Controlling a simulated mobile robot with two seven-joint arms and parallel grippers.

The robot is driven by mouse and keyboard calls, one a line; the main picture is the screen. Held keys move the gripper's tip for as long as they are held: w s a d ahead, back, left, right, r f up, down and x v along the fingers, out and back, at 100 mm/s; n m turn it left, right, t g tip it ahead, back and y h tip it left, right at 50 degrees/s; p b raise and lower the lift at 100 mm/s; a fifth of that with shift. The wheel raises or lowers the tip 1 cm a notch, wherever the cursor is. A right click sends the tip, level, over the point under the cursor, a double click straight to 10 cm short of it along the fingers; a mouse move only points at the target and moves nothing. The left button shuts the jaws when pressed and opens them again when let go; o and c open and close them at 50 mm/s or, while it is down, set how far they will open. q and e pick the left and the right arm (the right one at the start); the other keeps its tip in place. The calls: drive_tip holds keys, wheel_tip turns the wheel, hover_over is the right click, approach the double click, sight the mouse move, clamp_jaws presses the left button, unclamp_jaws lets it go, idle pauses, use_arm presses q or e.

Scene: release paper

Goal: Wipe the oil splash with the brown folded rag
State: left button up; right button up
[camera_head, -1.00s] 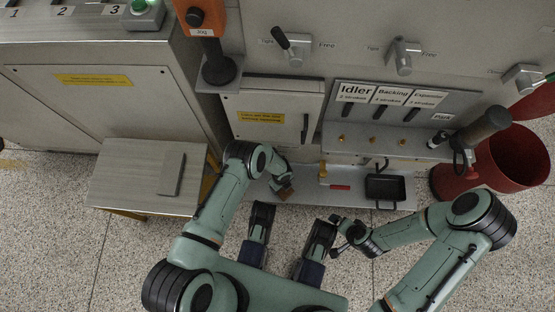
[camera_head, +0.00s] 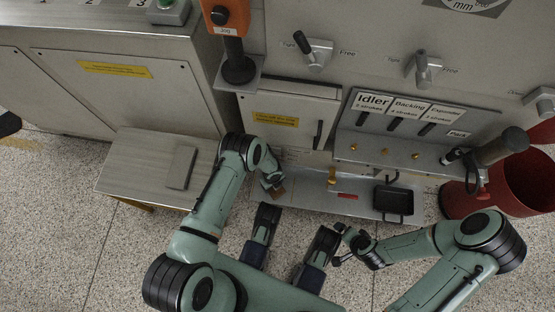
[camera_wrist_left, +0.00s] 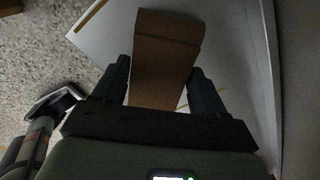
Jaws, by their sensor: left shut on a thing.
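My left gripper (camera_wrist_left: 163,88) is shut on the brown folded rag (camera_wrist_left: 165,55), which stands out between the two fingers in the left wrist view. In the head view the rag (camera_head: 279,192) is a small brown patch at the left gripper, over the left part of the low grey shelf (camera_head: 310,200) at the machine's foot. I cannot tell whether the rag touches the shelf. I cannot make out the oil splash in either view. My right gripper (camera_head: 345,246) is empty in front of the shelf, with its fingers apart.
A black pan (camera_head: 393,203), a red-handled item (camera_head: 347,196) and a yellow-topped item (camera_head: 332,177) are on the shelf to the right. A side table (camera_head: 130,175) with a grey flat object (camera_head: 181,167) stands left. A red bin (camera_head: 505,185) stands right.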

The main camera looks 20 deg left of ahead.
use_arm(q)
drive_tip(key=shift+s+a+r, duration=0.1)
drive_tip(key=shift+s+a, duration=0.1)
drive_tip(key=shift+a, duration=1.8)
drive_tip(key=shift+d+r, duration=0.1)
wheel_tip(320, 180, up, 3)
drive_tip(key=p, duration=0.2)
drive_tip(key=shift+r+p, duration=0.15)
drive_tip(key=shift+p, duration=0.15)
drive_tip(key=shift+s+r+p, duration=0.1)
drive_tip(key=shift+r+p, duration=0.6)
drive_tip(key=shift+r, duration=0.55)
drive_tip(key=shift+r+p, duration=0.8)
drive_tip(key=shift+r, duration=0.65)
drive_tip(key=shift+r, duration=0.1)
